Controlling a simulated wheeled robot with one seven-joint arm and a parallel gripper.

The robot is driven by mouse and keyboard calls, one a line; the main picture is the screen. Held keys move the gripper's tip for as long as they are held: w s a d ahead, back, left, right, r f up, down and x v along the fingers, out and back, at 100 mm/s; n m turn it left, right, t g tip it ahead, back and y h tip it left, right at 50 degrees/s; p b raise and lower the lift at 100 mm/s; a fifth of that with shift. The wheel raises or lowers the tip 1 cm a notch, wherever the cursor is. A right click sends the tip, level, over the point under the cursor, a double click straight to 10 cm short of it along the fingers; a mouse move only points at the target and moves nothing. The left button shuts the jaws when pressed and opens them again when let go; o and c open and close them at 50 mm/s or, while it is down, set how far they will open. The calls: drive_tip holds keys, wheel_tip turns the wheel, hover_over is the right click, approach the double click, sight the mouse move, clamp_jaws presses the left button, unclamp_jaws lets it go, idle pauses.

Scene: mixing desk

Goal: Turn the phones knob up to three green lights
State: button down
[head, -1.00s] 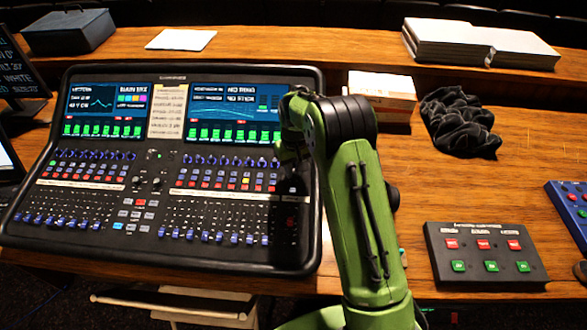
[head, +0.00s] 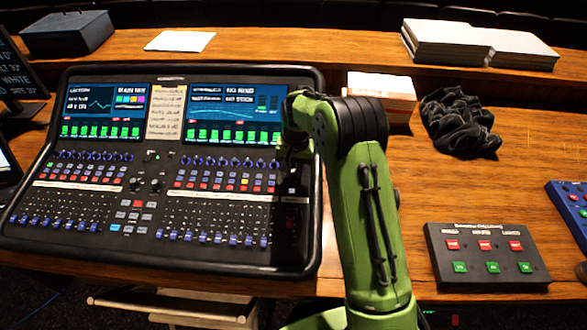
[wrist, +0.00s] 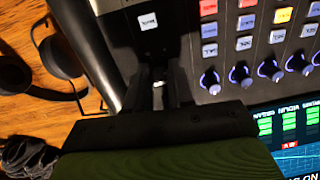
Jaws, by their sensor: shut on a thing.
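The mixing desk (head: 185,215) stands on the wooden table at left. My gripper (wrist: 160,95) is over the right-hand strip of the desk, beside the row of blue-ringed knobs (wrist: 240,72). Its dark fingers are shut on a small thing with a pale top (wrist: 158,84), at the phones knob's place. The fingers cover most of the knob, so its angle is hidden. A white square button (wrist: 147,21) lies just beyond the fingers on the same strip. In the head view my arm hides the gripper and the knob. I cannot make out the knob's green lights.
Headphones (wrist: 54,56) lie on the wood beside the desk in the wrist view. A box with papers (head: 383,90), a black cloth (head: 457,122) and a button box (head: 485,262) are right of my arm. Bare table lies between them.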

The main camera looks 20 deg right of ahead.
drive_tip(key=c, duration=1)
unclamp_jaws()
drive_tip(key=shift+r, duration=0.1)
drive_tip(key=r, duration=0.5)
drive_tip(key=r+p, duration=0.1)
drive_tip(key=r, duration=0.4)
drive_tip(key=s+r+p, duration=0.1)
drive_tip(key=r, duration=0.4)
drive_tip(key=shift+d+r, duration=0.2)
drive_tip(key=shift+r, duration=0.1)
